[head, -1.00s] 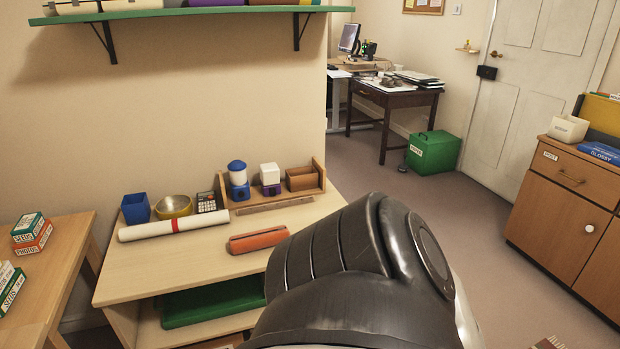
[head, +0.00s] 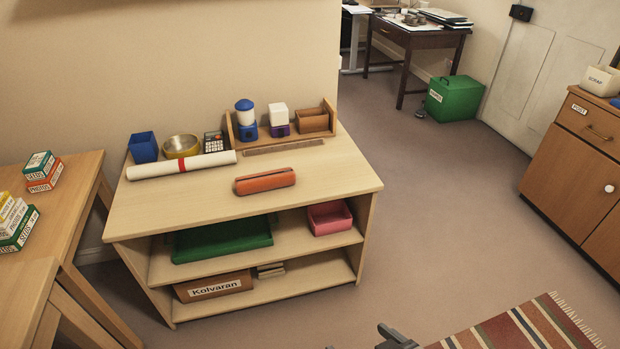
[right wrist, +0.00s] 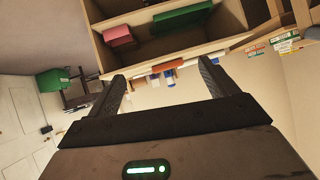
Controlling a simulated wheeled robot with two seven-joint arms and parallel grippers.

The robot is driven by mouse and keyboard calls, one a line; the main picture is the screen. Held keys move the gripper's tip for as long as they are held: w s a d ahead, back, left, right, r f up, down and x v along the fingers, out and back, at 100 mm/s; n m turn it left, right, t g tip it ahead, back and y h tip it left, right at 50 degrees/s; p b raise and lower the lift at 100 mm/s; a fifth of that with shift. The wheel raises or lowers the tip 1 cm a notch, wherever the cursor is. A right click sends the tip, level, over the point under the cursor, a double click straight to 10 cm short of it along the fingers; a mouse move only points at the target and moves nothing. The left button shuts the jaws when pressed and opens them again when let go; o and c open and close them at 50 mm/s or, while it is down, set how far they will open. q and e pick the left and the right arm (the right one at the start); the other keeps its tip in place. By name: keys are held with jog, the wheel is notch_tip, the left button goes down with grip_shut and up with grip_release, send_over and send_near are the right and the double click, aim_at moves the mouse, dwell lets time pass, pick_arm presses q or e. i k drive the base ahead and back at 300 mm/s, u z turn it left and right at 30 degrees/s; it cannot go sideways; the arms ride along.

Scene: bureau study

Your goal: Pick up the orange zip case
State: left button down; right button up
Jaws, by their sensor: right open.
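The orange zip case (head: 265,181) is a rounded, long orange pouch lying on the top of the light wooden shelf unit (head: 330,175), near the middle of its front half. Nothing touches it. My right gripper (right wrist: 162,72) is open and empty in the right wrist view, with its two dark fingers spread apart toward the shelf unit. In the head view only a dark tip of it shows at the bottom edge, in front of the unit and well away from the case. My left gripper is not in view.
Behind the case lie a white roll with a red band (head: 182,165), a blue cup (head: 143,147), a brass bowl (head: 181,146), a calculator (head: 214,142) and a wooden rack (head: 313,120). Lower shelves hold a green tray (head: 222,241) and pink bin (head: 329,217). The right top is clear.

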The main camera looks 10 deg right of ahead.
aim_at(248, 184)
jog(key=z, duration=1.35)
jog(key=i, duration=0.75)
jog(key=u, duration=1)
